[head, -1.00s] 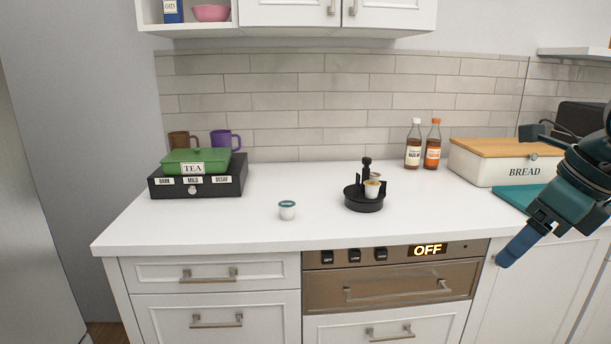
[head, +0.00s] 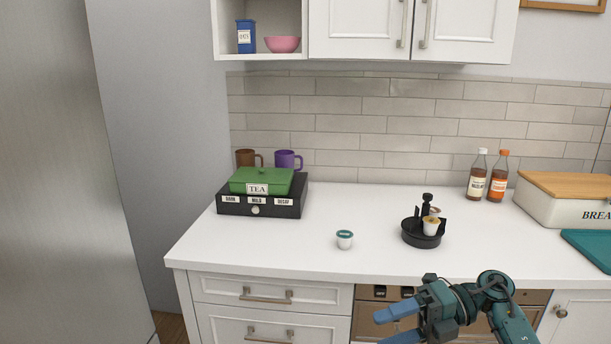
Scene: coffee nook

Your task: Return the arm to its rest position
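My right gripper (head: 380,329) is at the bottom of the head view, right of centre. Its arm comes in from the lower right. Its two blue fingers point left with a gap between them, and nothing shows in the gap. It appears in front of the drawers and oven front, below the counter edge in the picture. The lower finger is partly cut off by the frame edge. My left gripper is not in view.
The white counter (head: 300,243) holds a pod with a teal lid (head: 344,240), a black carousel (head: 421,238) with pods, a black drawer box (head: 288,207) under a green tea box (head: 262,180), bottles (head: 476,180) and a bread box (head: 560,206). The counter's front middle is clear.

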